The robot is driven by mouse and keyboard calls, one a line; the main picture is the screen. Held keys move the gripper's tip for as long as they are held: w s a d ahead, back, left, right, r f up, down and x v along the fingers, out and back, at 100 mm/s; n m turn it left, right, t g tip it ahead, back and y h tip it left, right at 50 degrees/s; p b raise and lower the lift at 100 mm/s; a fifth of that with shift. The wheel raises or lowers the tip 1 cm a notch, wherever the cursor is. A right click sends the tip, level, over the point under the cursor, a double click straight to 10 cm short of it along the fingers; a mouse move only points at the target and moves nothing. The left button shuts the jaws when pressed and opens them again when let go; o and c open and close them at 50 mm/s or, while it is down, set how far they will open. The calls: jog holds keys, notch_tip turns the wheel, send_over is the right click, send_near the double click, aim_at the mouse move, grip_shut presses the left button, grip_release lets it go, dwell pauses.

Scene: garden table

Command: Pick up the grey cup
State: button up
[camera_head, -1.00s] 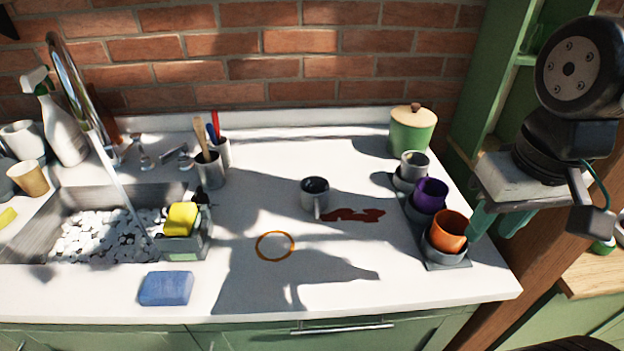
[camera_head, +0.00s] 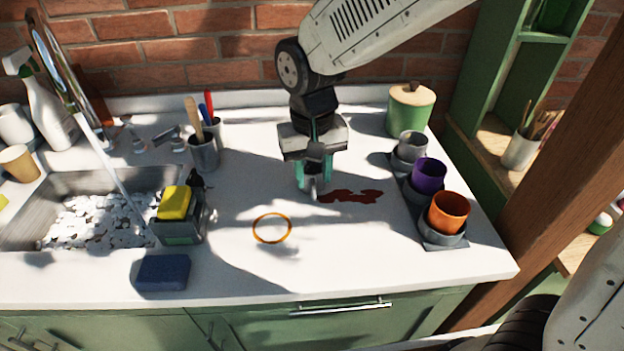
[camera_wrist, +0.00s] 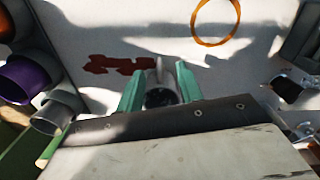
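The rack holds a purple cup (camera_head: 428,175) and an orange cup (camera_head: 449,211). A green canister (camera_head: 408,113) stands behind it. An orange ring (camera_head: 272,229), a blue sponge (camera_head: 163,272) and utensil holders (camera_head: 204,153) lie to the left.

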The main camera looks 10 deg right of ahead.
aim_at(314, 190)
jog(key=f, duration=0.6)
jog(key=shift+w+d+f, duration=0.15)
jog(key=shift+w+f, duration=0.15)
jog(key=shift+w, duration=0.05)
grip_shut()
